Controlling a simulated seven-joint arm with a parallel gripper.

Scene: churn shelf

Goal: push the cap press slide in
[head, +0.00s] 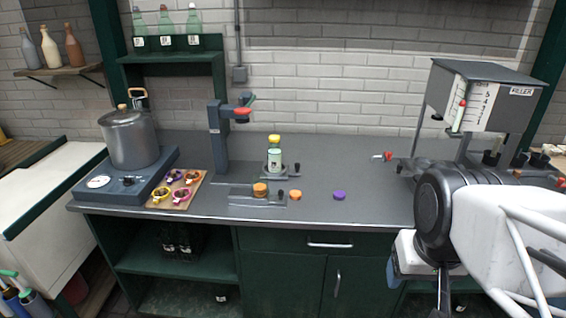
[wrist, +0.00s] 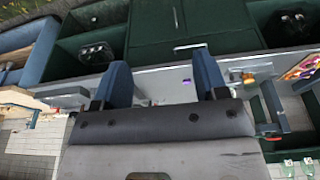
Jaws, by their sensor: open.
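The cap press has a dark blue-grey column (head: 218,140) with a red-ended arm, left of centre on the counter. At its foot, a low grey slide plate (head: 240,195) carries an orange cap (head: 260,189) and has a dark knob (head: 281,195) at its right. Behind it, a pale bottle with a yellow top (head: 274,158) stands in a dark holder with another knob. I cannot tell exactly which part slides. In the wrist view my gripper (wrist: 160,70) is open and empty, its two blue fingers wide apart. It is well right of the press, near the counter's front, touching nothing visible.
Loose orange (head: 295,195) and purple (head: 340,196) caps lie right of the press. A pot (head: 130,138) on a scale-like base and a tray of coloured rings (head: 192,203) stand left. A filler (head: 480,95) stands right. The counter between is mostly clear.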

